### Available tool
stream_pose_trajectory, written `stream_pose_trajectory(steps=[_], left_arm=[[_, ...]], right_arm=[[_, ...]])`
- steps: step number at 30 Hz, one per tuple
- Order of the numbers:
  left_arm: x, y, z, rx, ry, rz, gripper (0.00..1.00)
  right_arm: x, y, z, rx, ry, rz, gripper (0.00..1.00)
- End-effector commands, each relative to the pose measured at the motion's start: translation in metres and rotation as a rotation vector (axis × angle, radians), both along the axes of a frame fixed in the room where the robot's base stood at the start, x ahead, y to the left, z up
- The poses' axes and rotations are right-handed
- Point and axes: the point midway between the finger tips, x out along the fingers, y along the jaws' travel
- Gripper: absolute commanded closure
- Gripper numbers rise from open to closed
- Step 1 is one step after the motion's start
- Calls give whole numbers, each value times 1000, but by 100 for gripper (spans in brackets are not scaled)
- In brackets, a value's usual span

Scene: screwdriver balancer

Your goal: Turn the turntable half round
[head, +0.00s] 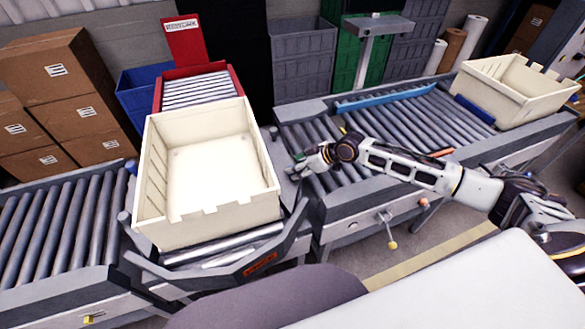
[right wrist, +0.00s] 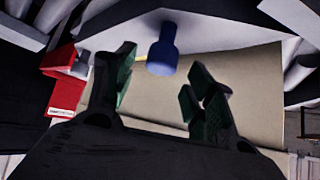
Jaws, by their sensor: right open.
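The turntable (head: 240,246), with a grey frame and metal rollers, stands left of centre in the head view. A cream tote (head: 208,205) sits on it, open side up and empty, hiding most of its top. My right gripper (head: 292,172) is at the turntable's right side, beside the tote. In the right wrist view its green-tipped fingers (right wrist: 158,92) are spread with nothing between them. A blue peg or knob (right wrist: 162,52) shows just beyond the fingertips; I cannot tell whether they touch. My left gripper is out of view.
Roller conveyors stand at left (head: 45,225) and right (head: 395,120) of the turntable, and a red-framed one (head: 198,90) behind it. Another cream tote (head: 515,90) sits at the far right. Cardboard boxes (head: 50,70) are stacked at back left.

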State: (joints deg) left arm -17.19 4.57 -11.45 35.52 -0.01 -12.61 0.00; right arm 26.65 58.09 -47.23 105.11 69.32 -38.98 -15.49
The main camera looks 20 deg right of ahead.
Motion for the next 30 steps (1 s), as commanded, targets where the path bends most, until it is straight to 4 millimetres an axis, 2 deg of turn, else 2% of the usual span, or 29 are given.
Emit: stream_pose_trajectory(steps=[12, 24, 26, 30], left_arm=[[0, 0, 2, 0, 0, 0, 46], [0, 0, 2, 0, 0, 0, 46], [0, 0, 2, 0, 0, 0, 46], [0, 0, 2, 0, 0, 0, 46]], right_arm=[[14, 14, -20, -1, 1, 0, 46], [15, 16, -22, -1, 0, 1, 46], [15, 16, -22, -1, 0, 1, 51], [15, 16, -22, -1, 0, 1, 69]])
